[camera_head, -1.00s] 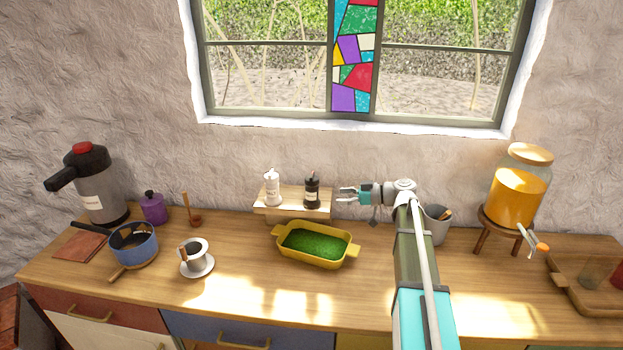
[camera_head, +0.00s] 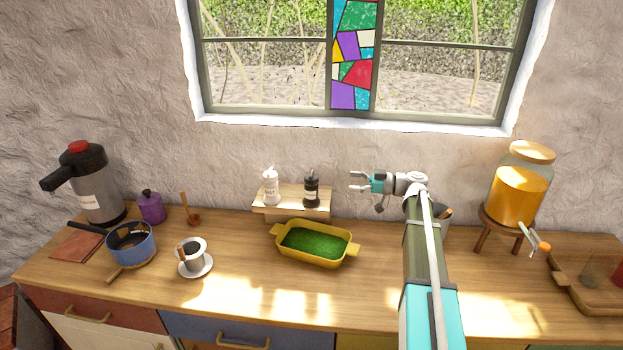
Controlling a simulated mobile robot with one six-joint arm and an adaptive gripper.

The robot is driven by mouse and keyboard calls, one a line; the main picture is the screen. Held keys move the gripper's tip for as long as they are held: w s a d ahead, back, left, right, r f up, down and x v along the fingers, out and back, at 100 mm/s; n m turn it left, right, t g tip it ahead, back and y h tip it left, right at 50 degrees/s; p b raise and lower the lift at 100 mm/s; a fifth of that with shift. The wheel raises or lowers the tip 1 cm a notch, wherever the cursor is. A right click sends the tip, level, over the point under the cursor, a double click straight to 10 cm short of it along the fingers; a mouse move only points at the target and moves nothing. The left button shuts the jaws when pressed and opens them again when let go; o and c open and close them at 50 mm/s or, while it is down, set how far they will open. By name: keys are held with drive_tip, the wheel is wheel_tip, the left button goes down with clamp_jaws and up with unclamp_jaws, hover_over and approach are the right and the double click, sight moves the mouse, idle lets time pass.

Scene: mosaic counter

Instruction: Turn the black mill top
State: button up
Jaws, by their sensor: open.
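The black mill (camera_head: 311,189) stands upright on a small wooden riser (camera_head: 290,204) at the back of the counter. A white mill (camera_head: 270,187) stands to its left on the same riser. My gripper (camera_head: 355,181) is open and empty. It lies level to the right of the black mill, at about the height of its top, with its fingers pointing left. A clear gap shows between the fingertips and the mill.
A yellow dish (camera_head: 314,244) with green filling sits in front of the riser. A grey pot (camera_head: 441,219) is partly hidden behind my arm. A juice dispenser (camera_head: 517,197) stands at the right. A cup on a saucer (camera_head: 194,268) is at the left front.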

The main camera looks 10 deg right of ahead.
sight(311, 178)
drive_tip(key=x, duration=1.2)
drive_tip(key=shift+w+a, duration=0.15)
drive_tip(key=shift+a, duration=0.2)
drive_tip(key=c, duration=1.2)
